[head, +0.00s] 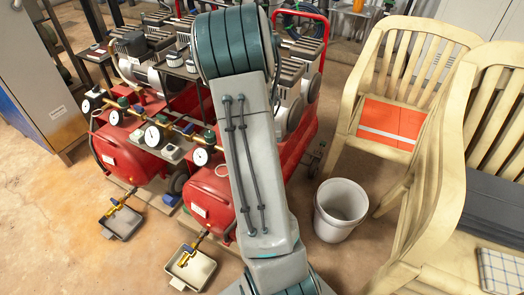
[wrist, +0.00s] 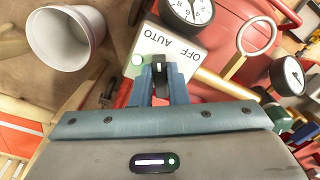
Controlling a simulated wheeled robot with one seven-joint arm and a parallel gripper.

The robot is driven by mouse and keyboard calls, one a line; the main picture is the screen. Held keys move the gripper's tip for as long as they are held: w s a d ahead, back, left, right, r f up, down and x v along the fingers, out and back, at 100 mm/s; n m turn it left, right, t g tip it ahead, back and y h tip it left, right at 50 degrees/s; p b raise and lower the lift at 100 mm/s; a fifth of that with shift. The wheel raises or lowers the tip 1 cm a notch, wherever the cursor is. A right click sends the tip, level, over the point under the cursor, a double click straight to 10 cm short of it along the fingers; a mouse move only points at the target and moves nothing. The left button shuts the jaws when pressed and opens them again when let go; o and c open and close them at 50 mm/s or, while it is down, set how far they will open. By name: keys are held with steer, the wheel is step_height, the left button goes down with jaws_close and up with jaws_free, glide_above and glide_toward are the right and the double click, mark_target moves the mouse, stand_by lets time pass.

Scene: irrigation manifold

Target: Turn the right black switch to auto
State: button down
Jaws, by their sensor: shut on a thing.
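In the wrist view, a black switch (wrist: 159,84) stands on a pale panel (wrist: 165,45) printed with OFF and AUTO, which read upside down here. My gripper (wrist: 160,68) has its two blue-grey fingers closed on either side of the black switch. Part of the knob is hidden between the fingers, and I cannot tell clearly which word it points to. A small green round light (wrist: 137,60) sits on the panel beside the left finger. In the head view, my arm covers the middle, and the gripper and the held switch are hidden.
Red compressor tanks (head: 130,158) with several pressure gauges (head: 153,137) stand left of my arm. A white bucket (head: 340,208) is on the floor to the right, near cream chairs (head: 400,75). Drip trays (head: 190,270) lie on the floor in front. A gauge (wrist: 188,10) is close above the panel.

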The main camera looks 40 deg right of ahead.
steer(key=c, duration=1.4)
jaws_free()
steer(key=shift+c, duration=0.2)
steer(key=shift+r, duration=0.1)
step_height(320, 180, up, 14)
steer(key=p, duration=0.3)
steer(key=shift+p, duration=0.4)
steer(key=shift+f, duration=0.2)
